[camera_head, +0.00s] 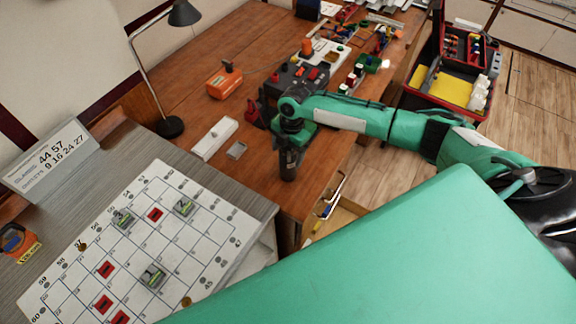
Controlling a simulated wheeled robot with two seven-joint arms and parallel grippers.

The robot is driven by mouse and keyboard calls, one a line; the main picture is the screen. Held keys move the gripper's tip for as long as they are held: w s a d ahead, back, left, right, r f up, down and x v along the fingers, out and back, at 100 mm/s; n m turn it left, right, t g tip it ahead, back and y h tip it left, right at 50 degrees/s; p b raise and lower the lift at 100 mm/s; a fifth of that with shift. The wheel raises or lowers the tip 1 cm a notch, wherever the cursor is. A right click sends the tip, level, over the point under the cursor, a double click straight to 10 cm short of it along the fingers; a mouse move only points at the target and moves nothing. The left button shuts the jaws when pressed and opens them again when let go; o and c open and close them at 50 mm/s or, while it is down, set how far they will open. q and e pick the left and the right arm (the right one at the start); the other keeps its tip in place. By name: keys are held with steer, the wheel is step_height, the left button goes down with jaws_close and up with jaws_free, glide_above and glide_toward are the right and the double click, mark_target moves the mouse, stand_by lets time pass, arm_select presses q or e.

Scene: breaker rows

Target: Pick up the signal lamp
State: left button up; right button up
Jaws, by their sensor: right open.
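My right gripper (288,165) is at the end of the green arm that comes in from the right. Its dark fingers point down near the front edge of the brown wooden table (230,150). It appears to hold nothing; the gap between its fingers is hard to see. I cannot tell for certain which thing is the signal lamp. A small orange upright piece (306,47) stands at the back of the table. An orange box with a dark top piece (225,82) sits further left. Both are apart from the gripper. My left gripper is not in view.
A black desk lamp (168,127) stands at the left. A white grid board (140,245) with red and grey blocks lies on the grey table. A dark panel (296,78) with red parts is behind my right wrist. A red toolbox (455,60) stands at the upper right.

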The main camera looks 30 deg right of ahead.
jaws_close()
steer(key=shift+r, duration=0.15)
